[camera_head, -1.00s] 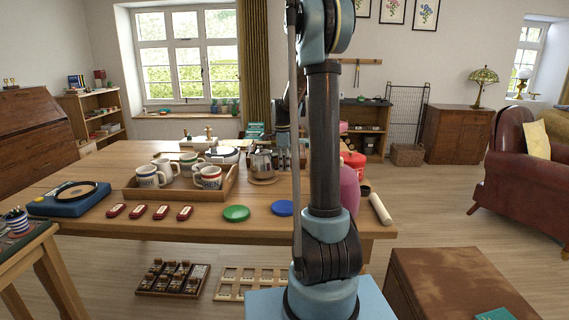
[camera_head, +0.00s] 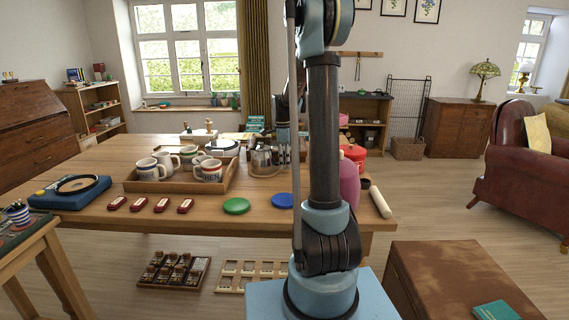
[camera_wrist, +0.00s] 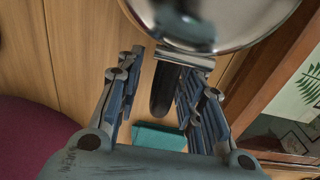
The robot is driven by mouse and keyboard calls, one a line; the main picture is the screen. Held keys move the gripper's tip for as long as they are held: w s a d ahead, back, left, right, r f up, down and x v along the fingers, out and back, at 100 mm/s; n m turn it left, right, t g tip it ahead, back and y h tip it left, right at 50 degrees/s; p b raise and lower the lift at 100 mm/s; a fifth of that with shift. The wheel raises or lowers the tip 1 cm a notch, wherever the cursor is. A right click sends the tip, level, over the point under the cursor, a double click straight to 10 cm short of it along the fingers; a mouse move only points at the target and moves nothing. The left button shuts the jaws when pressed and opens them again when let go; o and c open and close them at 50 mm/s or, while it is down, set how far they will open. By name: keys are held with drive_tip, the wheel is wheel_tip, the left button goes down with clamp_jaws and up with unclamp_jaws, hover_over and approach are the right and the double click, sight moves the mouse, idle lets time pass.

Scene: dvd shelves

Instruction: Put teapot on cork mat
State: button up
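The shiny metal teapot (camera_head: 263,157) is upright at the back middle of the table, right of the mug tray. The round cork mat (camera_head: 266,174) shows at its foot; the teapot appears to stand on it, though contact is not clear. In the wrist view the teapot's round body (camera_wrist: 215,18) fills the top, with its dark handle (camera_wrist: 165,90) pointing toward my gripper (camera_wrist: 158,88). My gripper's fingers are spread either side of the handle, with gaps visible. In the head view my arm partly hides the gripper area.
A wooden tray (camera_head: 228,184) of mugs stands close left of the teapot. Green (camera_head: 236,206) and blue (camera_head: 282,201) discs lie in front. A pink vessel (camera_head: 349,184) and a rolling pin (camera_head: 380,202) are at the right. A teal item (camera_wrist: 160,137) lies below the handle in the wrist view.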

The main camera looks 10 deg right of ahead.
drive_tip(key=r, duration=1.2)
drive_tip(key=shift+w+a, duration=0.15)
drive_tip(key=shift+a, duration=0.05)
